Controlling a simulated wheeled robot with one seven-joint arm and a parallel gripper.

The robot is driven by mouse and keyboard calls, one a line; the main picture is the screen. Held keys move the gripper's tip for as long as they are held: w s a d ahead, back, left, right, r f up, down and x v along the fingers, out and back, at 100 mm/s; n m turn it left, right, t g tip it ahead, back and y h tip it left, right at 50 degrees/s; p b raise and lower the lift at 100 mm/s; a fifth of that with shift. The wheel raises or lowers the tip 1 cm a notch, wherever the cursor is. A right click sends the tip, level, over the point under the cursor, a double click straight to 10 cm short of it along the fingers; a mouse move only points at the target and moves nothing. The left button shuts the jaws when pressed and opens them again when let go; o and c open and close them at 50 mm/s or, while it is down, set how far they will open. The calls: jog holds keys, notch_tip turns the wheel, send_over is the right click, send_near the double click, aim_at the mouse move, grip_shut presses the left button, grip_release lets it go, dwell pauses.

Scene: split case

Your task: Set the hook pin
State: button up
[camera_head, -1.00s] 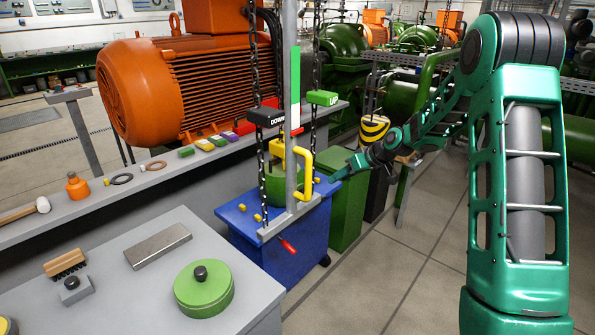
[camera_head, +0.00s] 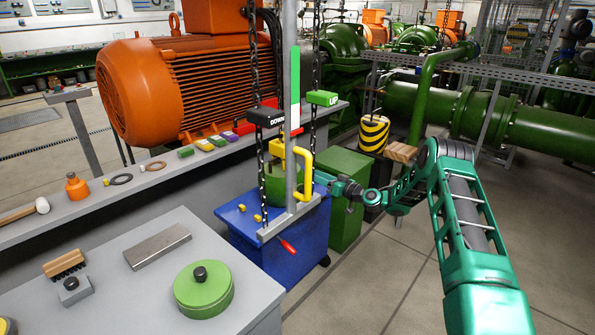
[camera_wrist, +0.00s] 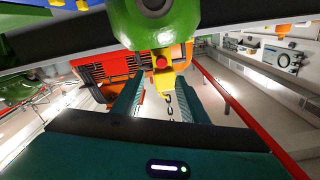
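A yellow hook piece (camera_head: 278,150) hangs on a chain above a green rounded part (camera_head: 276,185) at the blue cart (camera_head: 285,235). In the wrist view the yellow piece (camera_wrist: 163,80) has a small red end (camera_wrist: 161,62), possibly the pin; a chain hangs below it in the picture. The green part (camera_wrist: 150,25) fills the top there. My gripper (camera_wrist: 158,100) is open; its two fingers are apart with nothing held between them, the yellow piece showing beyond. In the head view my gripper (camera_head: 335,185) is at the cart's right side, partly hidden by a yellow bent handle (camera_head: 306,175).
DOWN (camera_head: 266,116) and UP (camera_head: 323,98) blocks sit beside the chains. A green box (camera_head: 348,165) stands right of the cart. Floor at right is free.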

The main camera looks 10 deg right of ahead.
jog(key=x, duration=1)
jog(key=shift+w+a, duration=0.1)
jog(key=shift+w, duration=0.05)
jog(key=shift+c, duration=0.6)
grip_shut()
